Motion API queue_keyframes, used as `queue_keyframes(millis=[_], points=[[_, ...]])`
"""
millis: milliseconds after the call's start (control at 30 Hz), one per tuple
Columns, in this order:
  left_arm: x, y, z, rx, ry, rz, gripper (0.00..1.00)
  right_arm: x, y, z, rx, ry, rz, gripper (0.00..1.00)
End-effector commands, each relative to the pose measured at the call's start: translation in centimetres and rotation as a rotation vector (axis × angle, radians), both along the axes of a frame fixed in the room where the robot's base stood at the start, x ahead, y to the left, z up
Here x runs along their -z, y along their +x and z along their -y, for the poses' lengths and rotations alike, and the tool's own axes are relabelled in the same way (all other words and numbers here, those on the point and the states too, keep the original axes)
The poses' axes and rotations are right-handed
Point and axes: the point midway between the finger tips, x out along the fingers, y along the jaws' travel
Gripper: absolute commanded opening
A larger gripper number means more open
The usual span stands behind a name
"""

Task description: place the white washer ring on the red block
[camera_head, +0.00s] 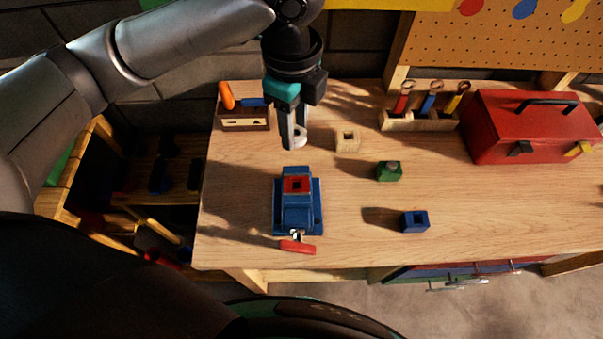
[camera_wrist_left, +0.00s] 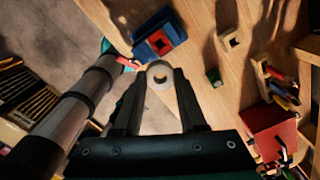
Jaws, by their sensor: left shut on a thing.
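My left gripper (camera_head: 294,145) is shut on the white washer ring (camera_head: 300,138) and holds it over the back left of the workbench. In the left wrist view the ring (camera_wrist_left: 159,72) sits between the fingertips (camera_wrist_left: 158,80), its round hole showing. The red block (camera_head: 291,184), with a dark square opening on top, is held in a blue vise (camera_head: 285,222) nearer the bench's front edge. In the wrist view the red block (camera_wrist_left: 154,43) lies beyond the ring, apart from it. My right gripper is not visible.
A wooden block (camera_head: 347,146), a green block (camera_head: 389,174) and a blue block (camera_head: 408,222) stand to the right of the vise. A tool rack (camera_head: 420,124), a red toolbox (camera_head: 520,135) and a small tool holder (camera_head: 245,120) line the back. The vise has a red handle (camera_head: 298,247).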

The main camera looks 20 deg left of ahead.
Motion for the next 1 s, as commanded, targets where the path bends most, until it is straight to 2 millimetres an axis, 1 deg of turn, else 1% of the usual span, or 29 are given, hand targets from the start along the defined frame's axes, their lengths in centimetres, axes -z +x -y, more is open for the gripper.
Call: queue_keyframes(millis=[33,200,300,400,500,633,833,900,1000], points=[[1.7,-0.1,-0.1,-0.004,0.002,-0.008,0.0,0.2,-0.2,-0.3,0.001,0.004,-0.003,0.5],[6.2,-0.1,-0.1,-0.004,0.002,-0.006,0.0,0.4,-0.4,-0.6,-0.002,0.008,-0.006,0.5],[8.8,-0.1,-0.1,-0.004,0.002,-0.005,0.0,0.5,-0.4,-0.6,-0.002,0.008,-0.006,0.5],[10.7,-0.1,-0.1,-0.005,0.002,-0.003,0.0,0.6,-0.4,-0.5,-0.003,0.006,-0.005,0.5],[11.8,0.0,0.0,-0.003,0.001,-0.001,0.0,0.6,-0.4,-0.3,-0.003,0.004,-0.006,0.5],[12.8,0.0,0.0,-0.004,0.001,0.0,0.0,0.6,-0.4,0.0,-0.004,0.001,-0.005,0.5],[15.8,0.0,-0.1,-0.004,0.001,-0.001,0.0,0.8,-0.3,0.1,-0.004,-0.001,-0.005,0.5],[16.3,0.0,-0.1,-0.004,0.001,0.0,0.0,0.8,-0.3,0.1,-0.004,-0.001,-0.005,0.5],[16.6,0.0,0.0,-0.003,0.001,0.001,0.0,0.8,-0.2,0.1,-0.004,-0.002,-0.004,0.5]])
